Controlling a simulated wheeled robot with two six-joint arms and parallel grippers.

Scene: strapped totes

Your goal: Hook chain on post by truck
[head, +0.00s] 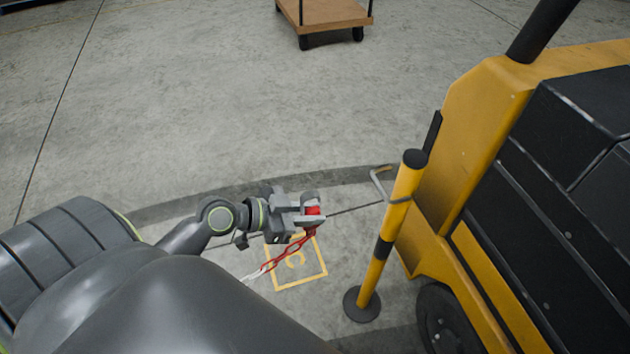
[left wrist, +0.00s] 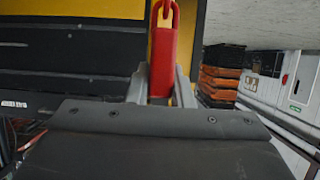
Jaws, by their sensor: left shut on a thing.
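My left gripper (head: 312,210) is shut on the red end piece (head: 313,211) of a chain, a short way left of the post. In the left wrist view the red end piece (left wrist: 165,55) stands between the two fingers, with a ring at its tip. The red and white chain (head: 280,260) hangs from it down to the lower left, where my arm hides the rest. The yellow and black post (head: 378,249) stands upright on a round dark base, with a grey hook (head: 380,184) near its top on the left side. The yellow truck (head: 481,117) is right behind the post.
A wooden-topped cart (head: 325,14) stands at the far top. A yellow square marking (head: 297,283) lies on the floor below my gripper. The grey floor left of the truck is mostly clear. Orange stacked bins (left wrist: 219,84) show right in the left wrist view.

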